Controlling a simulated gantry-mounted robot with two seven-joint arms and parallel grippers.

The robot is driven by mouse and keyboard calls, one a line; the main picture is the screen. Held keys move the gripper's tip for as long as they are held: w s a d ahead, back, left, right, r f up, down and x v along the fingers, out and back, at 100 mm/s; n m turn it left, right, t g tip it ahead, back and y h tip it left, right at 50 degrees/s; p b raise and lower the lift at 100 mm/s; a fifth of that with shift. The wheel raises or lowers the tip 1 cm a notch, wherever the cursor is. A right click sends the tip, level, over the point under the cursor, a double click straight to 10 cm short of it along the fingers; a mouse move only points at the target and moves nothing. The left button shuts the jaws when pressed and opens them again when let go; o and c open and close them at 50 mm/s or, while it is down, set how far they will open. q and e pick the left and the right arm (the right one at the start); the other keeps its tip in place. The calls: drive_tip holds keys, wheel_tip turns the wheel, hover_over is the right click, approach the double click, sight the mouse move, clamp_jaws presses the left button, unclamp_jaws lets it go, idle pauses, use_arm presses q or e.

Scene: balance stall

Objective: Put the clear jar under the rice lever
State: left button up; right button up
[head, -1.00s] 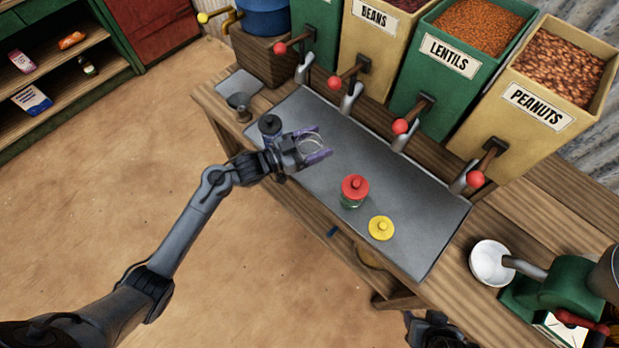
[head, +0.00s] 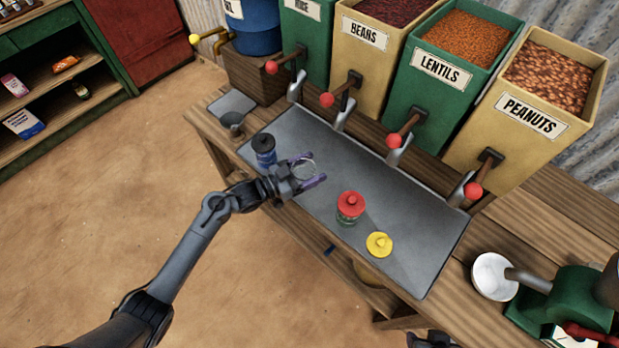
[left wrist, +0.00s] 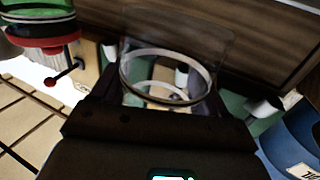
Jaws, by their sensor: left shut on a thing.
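The clear jar (head: 304,170) is between the fingers of my left gripper (head: 309,173), which is shut on it. In the head view they are over the left half of the grey counter tray; whether the jar touches the tray is unclear. The left wrist view shows the jar's round rim (left wrist: 165,76) between the fingers. The rice lever (head: 272,68) has a red knob and sticks out from the green rice bin (head: 303,40), up and left of my gripper, with a metal spout (head: 295,88) beside it. Part of my right gripper (head: 430,340) shows at the bottom edge; its fingers are unclear.
On the tray (head: 400,235) stand a blue jar with a black lid (head: 264,152) just left of my gripper, a red-lidded jar (head: 350,208) and a yellow-lidded one (head: 379,244). Bean (head: 377,50), lentil and peanut bins with red-knobbed levers line the back. A white bowl (head: 492,277) is at right.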

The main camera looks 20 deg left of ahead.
use_arm(q)
drive_tip(key=shift+f+b, duration=0.3)
drive_tip(key=shift+f, duration=1.9)
drive_tip(key=shift+f, duration=0.1)
drive_tip(key=shift+f, duration=0.1)
drive_tip(key=o, duration=1.2)
drive_tip(key=shift+c, duration=0.2)
